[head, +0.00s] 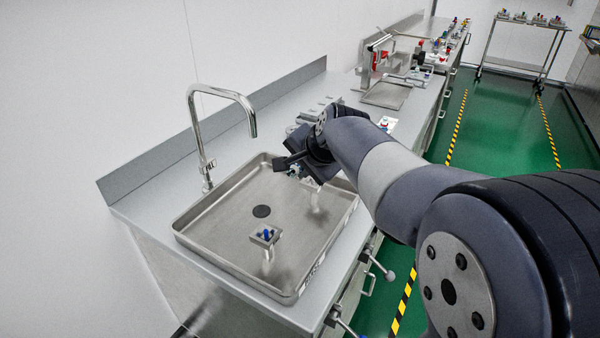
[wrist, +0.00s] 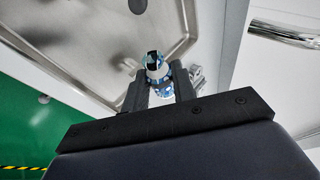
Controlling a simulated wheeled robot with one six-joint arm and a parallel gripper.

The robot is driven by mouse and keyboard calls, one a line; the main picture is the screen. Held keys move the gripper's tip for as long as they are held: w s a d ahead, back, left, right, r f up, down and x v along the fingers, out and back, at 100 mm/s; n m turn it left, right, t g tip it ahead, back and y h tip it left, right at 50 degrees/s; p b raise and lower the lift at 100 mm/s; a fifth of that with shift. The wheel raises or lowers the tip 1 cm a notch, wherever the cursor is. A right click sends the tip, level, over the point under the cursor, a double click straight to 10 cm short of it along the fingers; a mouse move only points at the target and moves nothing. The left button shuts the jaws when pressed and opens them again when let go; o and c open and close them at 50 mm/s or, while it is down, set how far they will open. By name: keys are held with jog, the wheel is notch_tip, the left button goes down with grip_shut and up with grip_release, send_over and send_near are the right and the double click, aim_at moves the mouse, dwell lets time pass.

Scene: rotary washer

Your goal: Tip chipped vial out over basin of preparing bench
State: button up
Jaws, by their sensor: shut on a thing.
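My gripper (wrist: 158,88) shows in the wrist view with its two dark fingers on either side of a small vial (wrist: 154,66), shut on it. The vial is pale with blue parts and a dark opening or patch at its near end; any chip is too small to make out. In the head view my gripper (head: 296,163) is over the far right part of the steel basin (head: 208,222), and the vial is mostly hidden by the gripper and arm. The basin's rim and wall also show in the wrist view (wrist: 100,72).
A curved tap (head: 224,92) rises at the basin's back left. Further along the bench are a red-framed device (head: 366,66) and a flat tray (head: 387,95).

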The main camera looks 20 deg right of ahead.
jog(key=shift+s+a+f+n+t+h+b, duration=0.15)
jog(key=shift+n+t+h+b, duration=0.2)
jog(key=shift+b, duration=0.55)
jog(key=shift+w+d+f+n+t+h+b, duration=0.15)
jog(key=shift+t+h+b, duration=0.15)
jog(key=shift+t+b, duration=0.45)
jog(key=shift+s+a+f+n+t+h+b, duration=0.1)
jog(key=shift+a+f+n+t+h+b, duration=0.2)
jog(key=shift+b, duration=0.7)
jog(key=shift+d+r+b, duration=0.1)
jog(key=shift+d+b, duration=0.05)
jog(key=shift+b, duration=0.2)
jog(key=n+t+h+b, duration=0.1)
jog(key=t+b, duration=0.1)
jog(key=b, duration=0.7)
jog(key=shift+h, duration=0.25)
jog(key=shift+t+b, duration=0.3)
jog(key=shift+b, duration=0.4)
jog(key=shift+r, duration=0.15)
jog(key=shift+r+p, duration=0.2)
jog(key=shift+p, duration=1.4)
jog(key=g+y+p, duration=0.1)
jog(key=p, duration=0.4)
jog(key=m+g+p, duration=0.1)
jog(key=g+p, duration=0.1)
jog(key=p, duration=0.3)
jog(key=shift+r+m+y+p, duration=0.2)
jog(key=shift+m+y+p, duration=0.1)
jog(key=shift+y+p, duration=0.1)
